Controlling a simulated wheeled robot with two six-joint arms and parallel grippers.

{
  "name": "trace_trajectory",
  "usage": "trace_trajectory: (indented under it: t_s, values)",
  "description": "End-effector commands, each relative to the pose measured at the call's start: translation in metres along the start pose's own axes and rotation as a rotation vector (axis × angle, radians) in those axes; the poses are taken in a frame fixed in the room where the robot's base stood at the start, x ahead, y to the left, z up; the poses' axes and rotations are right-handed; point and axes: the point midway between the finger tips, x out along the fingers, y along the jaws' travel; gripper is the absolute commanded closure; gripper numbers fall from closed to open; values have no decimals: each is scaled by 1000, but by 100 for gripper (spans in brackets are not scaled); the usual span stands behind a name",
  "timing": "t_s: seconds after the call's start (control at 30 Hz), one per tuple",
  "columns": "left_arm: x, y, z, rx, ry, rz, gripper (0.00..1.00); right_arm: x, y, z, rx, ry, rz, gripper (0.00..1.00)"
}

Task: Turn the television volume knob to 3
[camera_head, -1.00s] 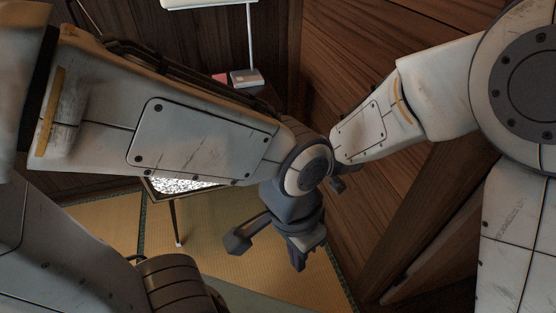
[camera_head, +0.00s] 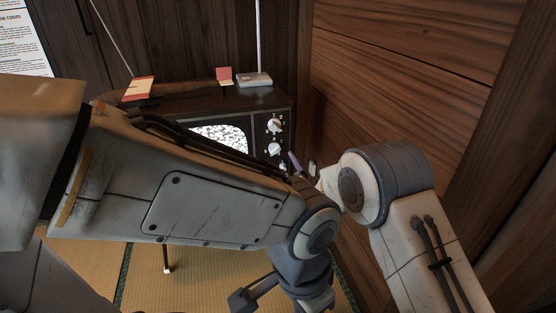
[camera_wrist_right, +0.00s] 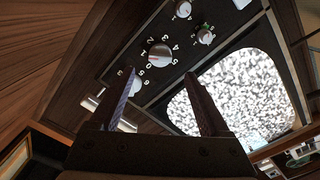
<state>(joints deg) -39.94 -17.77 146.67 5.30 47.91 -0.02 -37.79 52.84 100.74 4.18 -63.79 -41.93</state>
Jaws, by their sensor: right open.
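The television (camera_head: 180,104) has a dark wooden case and a screen full of static (camera_head: 222,138). Its right panel carries an upper knob (camera_head: 274,125) and a lower knob (camera_head: 274,149). In the right wrist view, a large silver knob (camera_wrist_right: 161,55) with numbers around it lies ahead of the fingertips, and another knob (camera_wrist_right: 136,85) shows near the left finger. I cannot tell which one is volume. My right gripper (camera_head: 304,165) is open and empty near the panel's lower right; it also shows in the wrist view (camera_wrist_right: 160,77). My left gripper (camera_head: 279,303) hangs open, low and partly cut off.
A wooden wall (camera_head: 405,65) stands close on the right. A small white box (camera_head: 254,80) and a red card (camera_head: 224,74) stand on the television top. My left forearm covers the screen's lower part. Tatami (camera_head: 205,270) lies below.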

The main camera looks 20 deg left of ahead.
Motion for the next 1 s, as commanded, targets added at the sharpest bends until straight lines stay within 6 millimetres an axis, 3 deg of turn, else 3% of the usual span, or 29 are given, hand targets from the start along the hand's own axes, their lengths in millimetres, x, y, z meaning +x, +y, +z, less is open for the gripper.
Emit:
trace_trajectory:
  t_s: [0.2,0.4,0.8,0.83,1.0]
  values:
    - [17,-1,1,0,0,0,100,39,-2,3,1,1,2,20]
    - [24,-2,1,0,0,0,100,60,-1,2,2,-1,0,20]
    - [25,-2,1,0,0,0,100,66,0,1,1,-2,-2,20]
    - [25,-2,1,0,0,0,100,66,0,1,1,-2,-2,24]
    - [25,-2,1,0,0,0,100,66,0,1,1,-2,-2,89]
